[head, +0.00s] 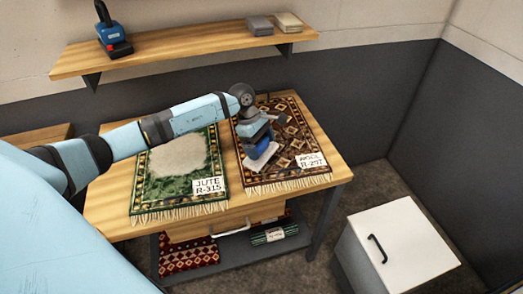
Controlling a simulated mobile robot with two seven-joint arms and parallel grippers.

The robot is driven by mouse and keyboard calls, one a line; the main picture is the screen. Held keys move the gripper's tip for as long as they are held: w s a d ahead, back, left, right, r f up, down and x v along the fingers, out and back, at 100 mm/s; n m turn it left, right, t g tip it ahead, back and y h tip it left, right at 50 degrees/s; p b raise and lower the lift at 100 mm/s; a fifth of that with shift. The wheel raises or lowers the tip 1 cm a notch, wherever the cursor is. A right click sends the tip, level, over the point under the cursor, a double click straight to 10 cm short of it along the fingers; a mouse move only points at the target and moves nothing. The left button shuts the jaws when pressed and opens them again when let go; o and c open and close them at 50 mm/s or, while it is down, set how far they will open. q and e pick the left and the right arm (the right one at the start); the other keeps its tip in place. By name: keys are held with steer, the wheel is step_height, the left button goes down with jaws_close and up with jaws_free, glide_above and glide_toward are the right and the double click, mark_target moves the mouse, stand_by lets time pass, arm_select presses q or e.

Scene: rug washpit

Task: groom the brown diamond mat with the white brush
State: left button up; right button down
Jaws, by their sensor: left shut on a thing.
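The brown diamond mat (297,134) lies flat on the right part of the wooden table, with pale fringe at its near end and a white label reading WOOL, with a number that looks like R-297. My left gripper (261,144) is over the left middle of this mat, pointing down. It is shut on the white brush (262,160), whose pale body shows just below the blue part at the gripper. The brush is low over the mat; I cannot tell if it touches. The gripper hides part of the mat. My right gripper is out of view.
A green mat (153,186) labelled JUTE R-315, with a beige patch, lies left on the table (106,208). A wall shelf (190,47) behind holds a blue tool (113,38), a grey block (260,25) and a beige block (288,22). A white-topped cabinet (405,245) stands right.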

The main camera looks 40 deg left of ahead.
arm_select(q)
steer(key=shift+a+r+p, duration=0.1)
steer(key=shift+r+p, duration=0.8)
steer(key=shift+r, duration=1.7)
